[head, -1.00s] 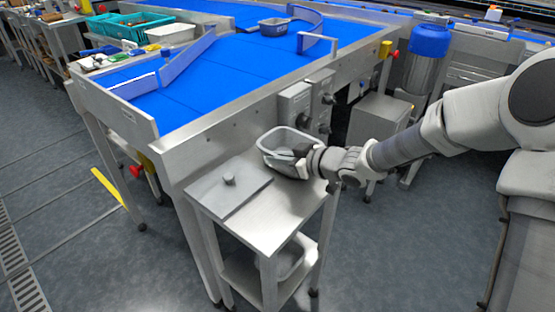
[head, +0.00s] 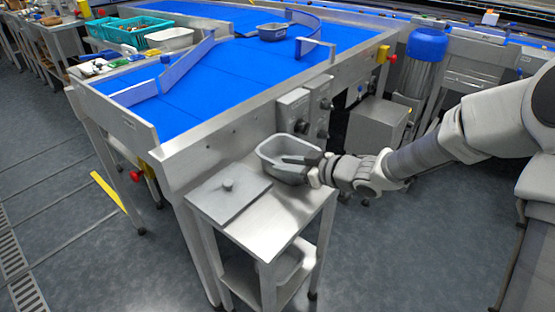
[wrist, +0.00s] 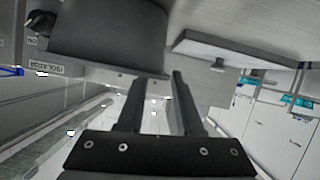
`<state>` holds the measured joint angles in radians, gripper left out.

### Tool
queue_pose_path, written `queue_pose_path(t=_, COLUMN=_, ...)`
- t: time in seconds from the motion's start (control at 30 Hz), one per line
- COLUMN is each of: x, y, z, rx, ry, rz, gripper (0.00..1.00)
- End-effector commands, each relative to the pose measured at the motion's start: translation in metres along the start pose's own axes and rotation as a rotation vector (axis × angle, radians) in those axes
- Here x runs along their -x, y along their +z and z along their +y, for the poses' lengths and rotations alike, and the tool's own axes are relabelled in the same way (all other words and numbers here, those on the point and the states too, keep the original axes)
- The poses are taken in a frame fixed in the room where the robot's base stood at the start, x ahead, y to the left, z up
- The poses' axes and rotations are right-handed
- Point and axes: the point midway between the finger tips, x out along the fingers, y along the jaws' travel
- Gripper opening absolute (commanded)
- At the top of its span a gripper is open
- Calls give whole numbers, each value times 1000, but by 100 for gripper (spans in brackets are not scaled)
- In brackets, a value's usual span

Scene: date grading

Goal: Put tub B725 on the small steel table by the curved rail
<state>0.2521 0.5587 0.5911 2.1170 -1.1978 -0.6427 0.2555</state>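A grey tub (head: 268,158) stands upright on the small steel table (head: 262,222), at its back right corner beside the belt frame. No number is readable on it. My gripper (head: 292,161) is at the tub's right side, its dark fingers overlapping the tub in the head view. The dark tub wall (wrist: 108,35) shows just beyond the fingertips, to the upper left. Whether a finger touches the tub, I cannot tell.
A flat grey plate with a knob (head: 228,190) covers the table's left part. A labelled grey tub (head: 272,32) sits on the blue belt (head: 215,70). Control boxes (head: 293,108) stand close behind the table. A pale container (head: 290,268) is on the lower shelf.

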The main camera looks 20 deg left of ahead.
Motion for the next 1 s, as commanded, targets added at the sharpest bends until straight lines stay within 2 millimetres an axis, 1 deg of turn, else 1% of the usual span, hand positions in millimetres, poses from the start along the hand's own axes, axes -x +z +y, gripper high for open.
queue_pose_path(t=0.03, x=16, y=-4, z=2, rx=-1, ry=5, rz=-3, gripper=35)
queue_pose_path(t=0.2, x=51, y=-4, z=2, rx=-1, ry=4, rz=-3, gripper=35)
queue_pose_path(t=0.3, x=66, y=-3, z=1, rx=0, ry=3, rz=-2, gripper=35)
queue_pose_path(t=0.4, x=77, y=-2, z=1, rx=-1, ry=3, rz=-2, gripper=35)
queue_pose_path(t=0.57, x=83, y=0, z=0, rx=0, ry=1, rz=-1, gripper=35)
queue_pose_path(t=1.0, x=83, y=0, z=0, rx=1, ry=3, rz=-4, gripper=35)
